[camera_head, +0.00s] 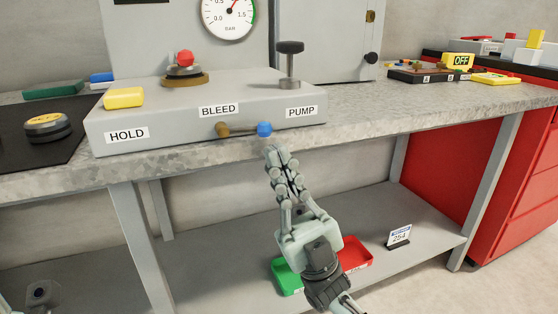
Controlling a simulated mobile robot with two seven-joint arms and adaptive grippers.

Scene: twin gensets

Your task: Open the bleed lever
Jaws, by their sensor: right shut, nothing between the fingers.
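The bleed lever (240,129) is a brass arm with a blue knob, on the front face of the grey box (190,118) under the BLEED label (218,111). It lies about horizontal, with its pivot at the left and the blue knob at the right. My right gripper (272,146) is shut and empty, pointing up, with its fingertips just below the blue knob. I cannot tell whether they touch it. At the lower left edge a small part of my left arm may show; my left gripper cannot be made out.
On the box stand a yellow block (123,98), a red-topped button (185,60) and the pump handle (290,62). A pressure gauge (229,16) is behind. The bench edge lies close to my gripper. Green (287,277) and red (355,254) trays sit on the lower shelf.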

